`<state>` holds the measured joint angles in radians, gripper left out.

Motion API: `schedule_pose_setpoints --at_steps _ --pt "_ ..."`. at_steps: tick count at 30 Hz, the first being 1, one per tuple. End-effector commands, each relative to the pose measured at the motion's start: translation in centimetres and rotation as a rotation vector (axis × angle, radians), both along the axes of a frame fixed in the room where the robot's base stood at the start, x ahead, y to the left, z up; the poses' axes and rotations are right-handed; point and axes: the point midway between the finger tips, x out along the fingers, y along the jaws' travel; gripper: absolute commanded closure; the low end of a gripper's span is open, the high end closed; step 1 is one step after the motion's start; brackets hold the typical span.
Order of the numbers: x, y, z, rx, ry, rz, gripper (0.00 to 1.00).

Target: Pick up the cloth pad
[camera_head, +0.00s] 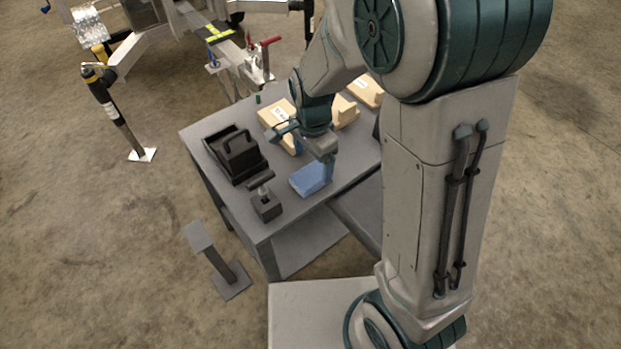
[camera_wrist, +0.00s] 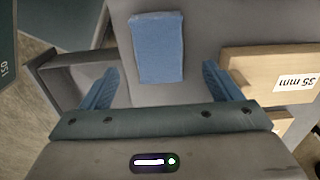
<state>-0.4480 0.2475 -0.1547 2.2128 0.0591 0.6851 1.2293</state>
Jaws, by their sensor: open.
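The cloth pad (camera_head: 310,179) is a light blue rectangular block lying flat on the grey table, near its front edge. In the wrist view the cloth pad (camera_wrist: 157,45) is at upper centre, beyond the fingertips and roughly centred between them. My gripper (camera_head: 314,157) is over the table, just behind and above the pad. In the wrist view my gripper (camera_wrist: 160,68) has its two blue fingers spread wide, with nothing between them. It is apart from the pad, though the exact height is hard to tell.
On the grey table (camera_head: 262,229), a black handled tray (camera_head: 232,152) and a small dark block with a handle (camera_head: 266,205) stand left of the pad. A grey post (camera_head: 216,262) stands front left.

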Motion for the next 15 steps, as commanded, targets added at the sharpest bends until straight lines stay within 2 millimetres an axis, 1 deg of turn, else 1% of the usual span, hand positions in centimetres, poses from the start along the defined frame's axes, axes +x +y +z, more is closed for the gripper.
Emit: schedule_pose_setpoints --at_steps 4,9,12,15 --pt "-0.2 0.1 -1.4 -0.001 0.003 0.001 0.15" --pt "-0.5 0.4 -4.1 -0.001 0.003 0.0 0.15" --pt "-0.4 0.4 -5.1 0.0 0.002 0.0 0.15" --pt "-0.4 0.4 -5.4 0.0 0.001 0.0 0.15"
